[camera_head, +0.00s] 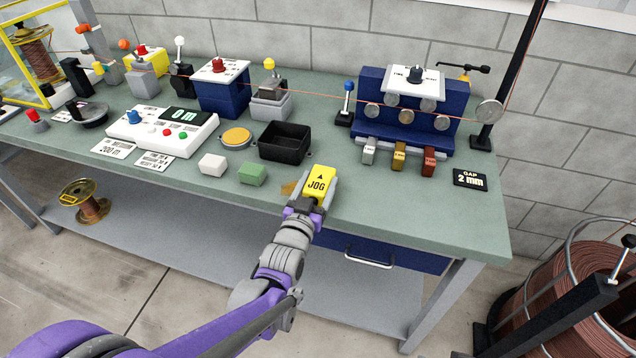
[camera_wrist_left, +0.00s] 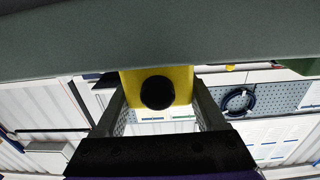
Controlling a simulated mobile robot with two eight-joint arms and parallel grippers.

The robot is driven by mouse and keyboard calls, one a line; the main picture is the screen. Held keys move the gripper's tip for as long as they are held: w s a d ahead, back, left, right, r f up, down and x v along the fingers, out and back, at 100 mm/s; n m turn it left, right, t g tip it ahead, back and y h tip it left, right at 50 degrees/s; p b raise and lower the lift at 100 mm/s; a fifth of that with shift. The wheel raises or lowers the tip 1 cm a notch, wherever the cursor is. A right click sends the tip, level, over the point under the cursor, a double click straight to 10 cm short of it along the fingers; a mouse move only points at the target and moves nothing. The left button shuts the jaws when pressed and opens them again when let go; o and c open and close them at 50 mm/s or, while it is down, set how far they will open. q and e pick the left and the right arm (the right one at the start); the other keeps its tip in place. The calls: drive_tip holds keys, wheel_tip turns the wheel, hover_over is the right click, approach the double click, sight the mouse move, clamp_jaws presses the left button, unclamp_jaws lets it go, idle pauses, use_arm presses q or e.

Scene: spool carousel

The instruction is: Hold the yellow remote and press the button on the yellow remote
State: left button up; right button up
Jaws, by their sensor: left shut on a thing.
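The yellow remote (camera_head: 321,177) has an arrow and "JOG" printed on its upward face. My left gripper (camera_head: 318,194) is shut on it, with one finger on each side, by the front edge of the bench. In the left wrist view the remote (camera_wrist_left: 184,78) sits between the two dark fingers. A round black button-like part (camera_wrist_left: 157,93) shows on its yellow face there. No fingertip covers this part in that view. I cannot tell whether it is pressed in. My right gripper is not in view.
A blue roller unit (camera_head: 410,112) stands behind. A wire coil (camera_head: 560,285) is at lower right.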

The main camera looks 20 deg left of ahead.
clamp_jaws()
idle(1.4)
